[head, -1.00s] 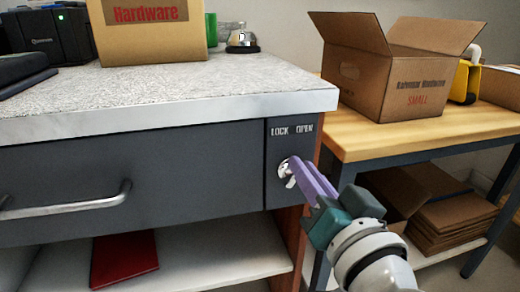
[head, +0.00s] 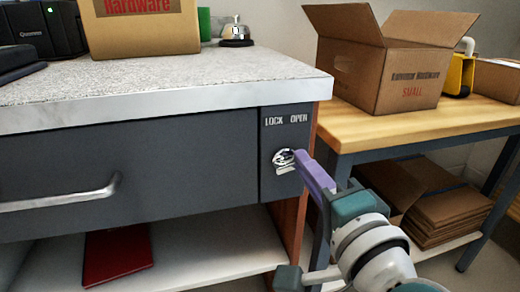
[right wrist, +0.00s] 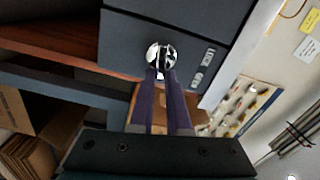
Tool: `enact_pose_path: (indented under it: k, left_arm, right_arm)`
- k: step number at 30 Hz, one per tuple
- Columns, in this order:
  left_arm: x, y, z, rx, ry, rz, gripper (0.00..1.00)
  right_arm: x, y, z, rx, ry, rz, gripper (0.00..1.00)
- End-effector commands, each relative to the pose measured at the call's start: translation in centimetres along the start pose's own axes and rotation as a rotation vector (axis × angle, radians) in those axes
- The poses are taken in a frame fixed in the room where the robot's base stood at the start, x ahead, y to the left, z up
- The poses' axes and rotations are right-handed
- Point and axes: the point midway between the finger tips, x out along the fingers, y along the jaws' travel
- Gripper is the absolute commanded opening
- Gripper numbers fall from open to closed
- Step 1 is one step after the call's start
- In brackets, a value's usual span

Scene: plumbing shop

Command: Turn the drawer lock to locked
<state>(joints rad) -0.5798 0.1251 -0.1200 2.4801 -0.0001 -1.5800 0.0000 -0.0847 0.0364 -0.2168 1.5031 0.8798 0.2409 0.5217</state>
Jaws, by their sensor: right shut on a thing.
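The drawer lock (head: 282,158) is a small silver round lock with a turning piece. It sits on the dark grey panel right of the drawer front, under the white words LOCK and OPEN (head: 286,120). My right gripper (head: 299,161) reaches it from the lower right, its purple fingers shut on the lock's turning piece. In the right wrist view the lock (right wrist: 160,53) is right at the fingertips (right wrist: 161,78), which partly hide the turning piece. Its exact angle is hard to tell. My left gripper is not in view.
The drawer (head: 140,165) is closed, with a silver handle (head: 62,200). A speckled countertop (head: 160,85) is above it; a shelf with a red folder (head: 118,258) is below. A wooden table (head: 440,125) with an open cardboard box (head: 410,85) stands to the right.

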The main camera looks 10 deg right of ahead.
Motion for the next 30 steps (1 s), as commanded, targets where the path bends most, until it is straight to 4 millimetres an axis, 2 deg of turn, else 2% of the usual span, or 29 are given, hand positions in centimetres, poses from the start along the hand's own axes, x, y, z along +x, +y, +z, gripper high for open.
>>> enact_pose_path:
  k: [9,25,26,30]
  left_arm:
    - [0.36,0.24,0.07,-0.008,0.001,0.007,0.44]
    - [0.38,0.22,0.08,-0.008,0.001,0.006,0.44]
    - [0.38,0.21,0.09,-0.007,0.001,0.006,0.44]
    - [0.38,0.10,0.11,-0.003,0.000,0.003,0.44]
  right_arm:
    - [-0.01,0.24,0.03,0.112,0.000,0.000,0.00]
    - [-0.01,0.24,0.03,0.131,0.000,0.000,0.00]
    - [-0.01,0.23,0.03,0.131,0.000,0.000,0.18]
    - [-0.01,0.24,0.03,0.130,0.000,0.000,0.34]
